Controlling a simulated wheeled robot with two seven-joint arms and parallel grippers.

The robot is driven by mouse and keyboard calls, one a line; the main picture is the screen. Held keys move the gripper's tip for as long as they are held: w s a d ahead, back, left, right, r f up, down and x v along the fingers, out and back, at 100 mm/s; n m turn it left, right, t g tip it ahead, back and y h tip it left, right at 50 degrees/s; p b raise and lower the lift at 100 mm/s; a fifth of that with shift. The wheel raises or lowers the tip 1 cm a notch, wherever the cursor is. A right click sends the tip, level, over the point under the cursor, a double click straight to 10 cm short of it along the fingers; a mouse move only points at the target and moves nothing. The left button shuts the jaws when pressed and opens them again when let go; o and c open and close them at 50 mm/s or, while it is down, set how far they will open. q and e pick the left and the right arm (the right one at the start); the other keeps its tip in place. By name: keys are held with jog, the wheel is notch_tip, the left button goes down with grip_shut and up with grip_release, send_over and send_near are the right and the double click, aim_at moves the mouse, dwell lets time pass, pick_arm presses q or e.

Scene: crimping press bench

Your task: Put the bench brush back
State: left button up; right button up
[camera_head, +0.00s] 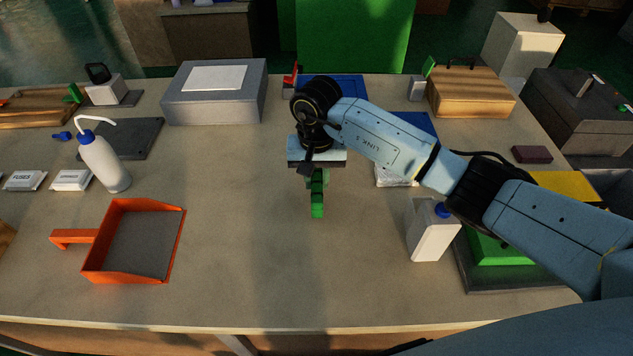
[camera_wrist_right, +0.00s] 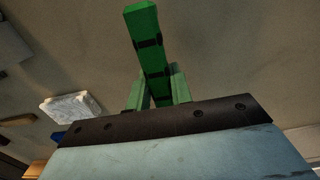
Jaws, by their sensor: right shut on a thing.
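My right gripper (camera_head: 317,176) is over the middle of the bench and points down. It is shut on a green bar with dark bands, which I take to be the bench brush (camera_head: 317,206); no bristles are clearly visible. In the right wrist view the brush (camera_wrist_right: 148,42) sticks out from between the two green fingers of the gripper (camera_wrist_right: 160,90). Its held part is hidden by the fingers and wrist. I cannot tell whether its lower end touches the bench. My left gripper is not in view.
An orange dustpan (camera_head: 140,244) lies at the front left, near a white wash bottle (camera_head: 103,163). A grey box (camera_head: 214,92) stands at the back. A white bottle with a blue cap (camera_head: 432,232) stands under my right arm. The bench (camera_head: 250,270) is clear at front centre.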

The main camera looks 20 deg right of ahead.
jog(key=shift+f, duration=0.7)
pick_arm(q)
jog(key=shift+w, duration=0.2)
pick_arm(e)
jog(key=shift+f, duration=0.15)
jog(key=o, duration=0.9)
notch_tip(320, 180, up, 5)
jog(key=shift+w+f+p, duration=0.15)
jog(key=shift+p, duration=0.2)
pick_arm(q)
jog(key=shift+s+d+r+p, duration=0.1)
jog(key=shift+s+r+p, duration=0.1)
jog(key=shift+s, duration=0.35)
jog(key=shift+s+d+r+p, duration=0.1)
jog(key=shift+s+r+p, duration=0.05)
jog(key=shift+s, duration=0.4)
pick_arm(e)
notch_tip(320, 180, up, 8)
jog(key=shift+f, duration=0.15)
